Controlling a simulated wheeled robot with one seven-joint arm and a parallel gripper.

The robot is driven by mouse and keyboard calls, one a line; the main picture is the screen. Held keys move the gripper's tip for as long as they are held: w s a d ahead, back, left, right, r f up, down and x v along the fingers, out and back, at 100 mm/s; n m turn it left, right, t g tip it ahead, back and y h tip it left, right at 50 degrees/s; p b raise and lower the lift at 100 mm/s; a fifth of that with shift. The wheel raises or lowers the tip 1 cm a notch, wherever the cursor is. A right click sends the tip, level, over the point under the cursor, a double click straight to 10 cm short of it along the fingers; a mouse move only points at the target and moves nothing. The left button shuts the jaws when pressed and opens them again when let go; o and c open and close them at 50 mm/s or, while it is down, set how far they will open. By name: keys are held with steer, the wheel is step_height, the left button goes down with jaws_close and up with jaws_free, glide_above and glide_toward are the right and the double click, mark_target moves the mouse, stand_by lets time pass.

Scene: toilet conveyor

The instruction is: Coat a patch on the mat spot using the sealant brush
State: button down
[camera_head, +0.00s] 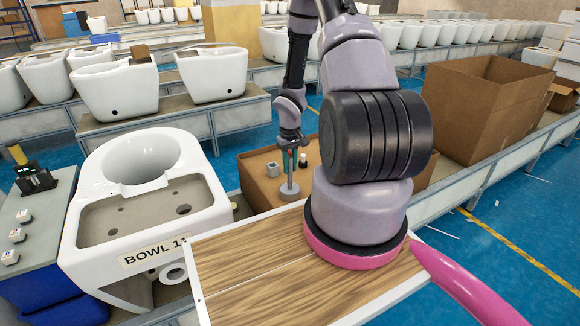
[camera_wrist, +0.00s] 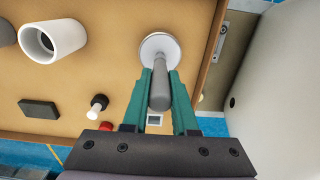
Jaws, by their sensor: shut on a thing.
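My gripper (camera_head: 291,158) points down over a tan work surface (camera_head: 256,190), beyond the wooden board. In the wrist view its teal fingers (camera_wrist: 160,75) are shut on the grey handle of a tool (camera_wrist: 160,92) with a pale round disc at its far end. This looks like the sealant brush, but bristles cannot be made out. The tool is upright in the head view, disc (camera_head: 289,192) down; I cannot tell whether the disc touches the surface. No patch labelled as the mat spot can be made out. A dark flat block (camera_wrist: 39,109) lies on the surface.
A white hollow cylinder (camera_wrist: 62,38) and a small black-and-white knob (camera_wrist: 97,107) stand left of the gripper in the wrist view. A toilet bowl labelled BOWL (camera_head: 110,222) stands left in the head view. A large open carton (camera_head: 485,105) is at right.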

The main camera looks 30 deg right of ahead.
steer(key=shift+r, duration=3.5)
